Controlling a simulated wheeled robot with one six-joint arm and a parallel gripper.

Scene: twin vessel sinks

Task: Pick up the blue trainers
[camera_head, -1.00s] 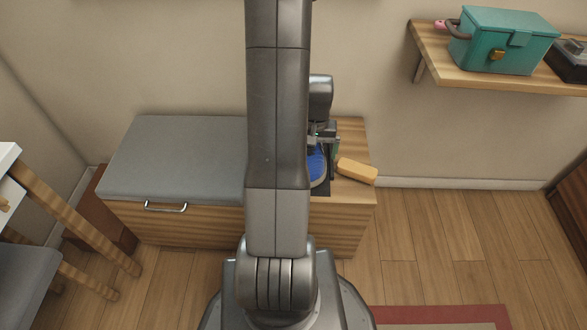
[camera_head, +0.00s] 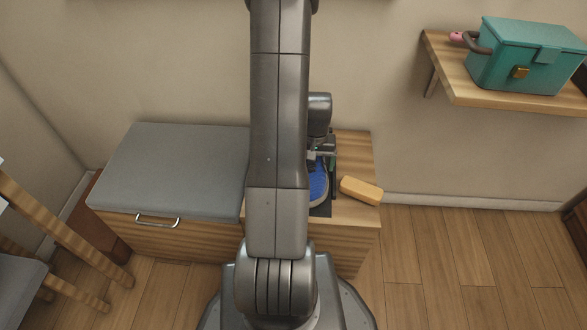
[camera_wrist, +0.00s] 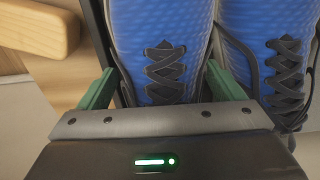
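The blue trainers (camera_wrist: 158,40) are a pair with dark laces, standing side by side on a dark mat on the bench. In the head view one blue shoe (camera_head: 319,186) shows beside my arm, and the rest is hidden. My gripper (camera_wrist: 160,80) is open over the left shoe in the wrist view, one green finger at each side of its laced part. The right finger is by the gap between the shoes. I cannot tell whether the fingers touch the shoe.
A yellow-orange block (camera_head: 361,190) lies on the wooden bench (camera_head: 354,150) right of the trainers; it also shows in the wrist view (camera_wrist: 38,28). A grey cushion (camera_head: 180,165) covers the bench's left. A wall shelf (camera_head: 490,92) holds a teal box (camera_head: 525,58).

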